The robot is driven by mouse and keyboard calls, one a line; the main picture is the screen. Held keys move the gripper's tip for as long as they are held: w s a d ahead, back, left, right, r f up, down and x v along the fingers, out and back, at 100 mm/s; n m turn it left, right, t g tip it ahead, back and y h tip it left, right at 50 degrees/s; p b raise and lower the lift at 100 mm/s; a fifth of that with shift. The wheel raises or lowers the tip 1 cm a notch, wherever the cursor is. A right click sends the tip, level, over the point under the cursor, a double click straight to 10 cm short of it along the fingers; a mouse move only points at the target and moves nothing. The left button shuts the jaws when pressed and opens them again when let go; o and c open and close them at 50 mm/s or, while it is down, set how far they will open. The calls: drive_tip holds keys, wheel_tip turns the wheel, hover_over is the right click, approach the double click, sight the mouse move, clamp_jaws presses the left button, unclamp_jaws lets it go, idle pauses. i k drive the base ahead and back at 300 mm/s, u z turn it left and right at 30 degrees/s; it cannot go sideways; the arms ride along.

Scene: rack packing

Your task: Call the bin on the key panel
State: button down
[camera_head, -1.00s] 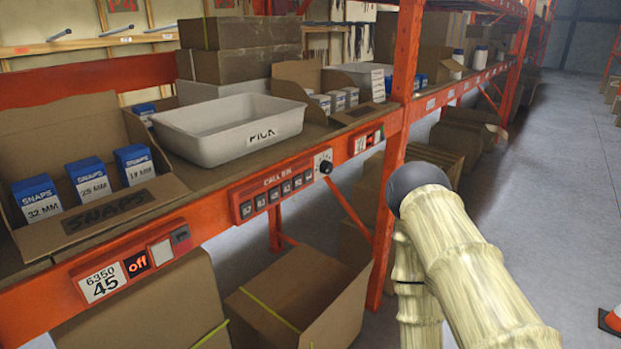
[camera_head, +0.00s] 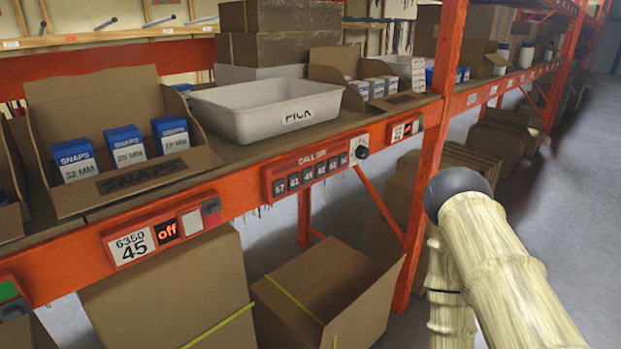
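The red key panel (camera_head: 308,173), lettered "CALL BIN", is fixed to the front of the orange shelf beam. It has a row of several dark keys; I read 57, 61, 45, 42, 52 and perhaps 54. A white plate with a black knob (camera_head: 361,152) sits at its right end. A label (camera_head: 133,246) on the beam to the left reads 6350 and 45, with a display (camera_head: 167,232) beside it showing "off". My arm's pale, ribbed links show at the lower right, apart from the panel. My gripper is not in view.
On the shelf stand a grey PICK tote (camera_head: 265,121), an open SNAPS carton (camera_head: 140,187) with several blue-and-white boxes, and more cartons. Cardboard boxes (camera_head: 335,290) sit below the beam. An orange upright (camera_head: 440,130) stands right of the panel. Open floor lies at right.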

sight(308, 173)
drive_tip(key=z, duration=0.9)
drive_tip(key=k, duration=0.9)
drive_tip(key=u, duration=1.65)
